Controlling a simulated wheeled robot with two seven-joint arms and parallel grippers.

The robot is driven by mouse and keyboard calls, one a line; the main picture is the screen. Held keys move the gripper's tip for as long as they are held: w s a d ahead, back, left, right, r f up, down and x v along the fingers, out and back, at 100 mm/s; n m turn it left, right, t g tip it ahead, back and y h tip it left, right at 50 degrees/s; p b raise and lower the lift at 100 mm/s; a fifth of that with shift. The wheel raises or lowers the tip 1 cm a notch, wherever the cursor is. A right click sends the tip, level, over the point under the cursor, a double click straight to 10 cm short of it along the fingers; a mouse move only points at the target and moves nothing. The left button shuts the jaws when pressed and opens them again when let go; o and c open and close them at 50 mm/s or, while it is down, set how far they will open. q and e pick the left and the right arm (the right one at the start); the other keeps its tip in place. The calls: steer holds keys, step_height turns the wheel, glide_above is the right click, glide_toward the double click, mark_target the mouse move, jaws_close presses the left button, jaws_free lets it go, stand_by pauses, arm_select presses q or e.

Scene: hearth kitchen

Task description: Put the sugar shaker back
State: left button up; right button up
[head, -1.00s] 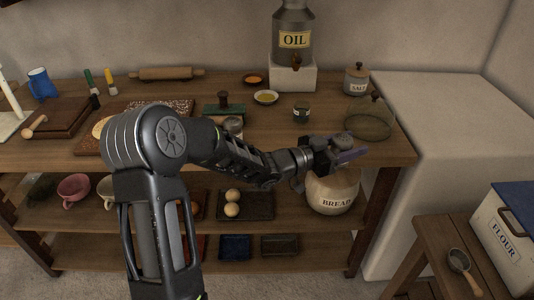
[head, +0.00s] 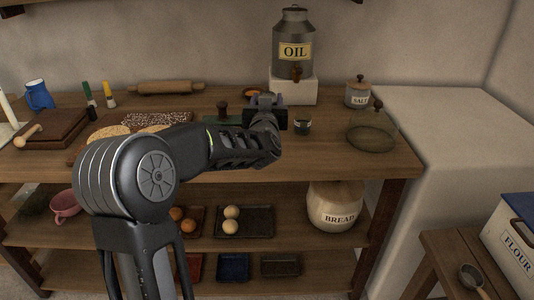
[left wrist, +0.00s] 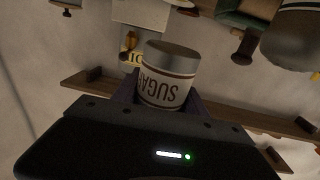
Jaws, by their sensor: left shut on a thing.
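My left gripper (head: 265,108) is over the worktop, in front of the oil can's white block, with its fingers toward the back wall. In the left wrist view the sugar shaker (left wrist: 167,80), a pale jar with a grey metal lid and a SUGAR label, sits between the fingers of my left gripper (left wrist: 165,100), which is shut on it. The label reads upside down in that view. In the head view the gripper hides the shaker. I cannot tell its height above the worktop. My right gripper is in neither view.
The oil can (head: 294,45) stands on a white block (head: 304,90) behind the gripper. A small dark jar (head: 302,126) is close on its right, a green box (head: 222,121) on its left. A salt jar (head: 357,96) and glass dome (head: 371,139) stand further right.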

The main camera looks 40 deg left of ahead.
arm_select(q)
step_height(320, 180, down, 6)
steer(key=shift+r+b, duration=0.2)
steer(key=shift+b, duration=0.35)
steer(key=shift+f, duration=0.3)
steer(key=shift+f, duration=0.1)
steer(key=shift+f, duration=1.75)
steer(key=shift+f+b, duration=0.2)
steer(key=shift+b, duration=0.2)
steer(key=o, duration=1.5)
steer(key=shift+c, duration=0.2)
steer(key=shift+d+r, duration=0.1)
steer(key=shift+r, duration=0.05)
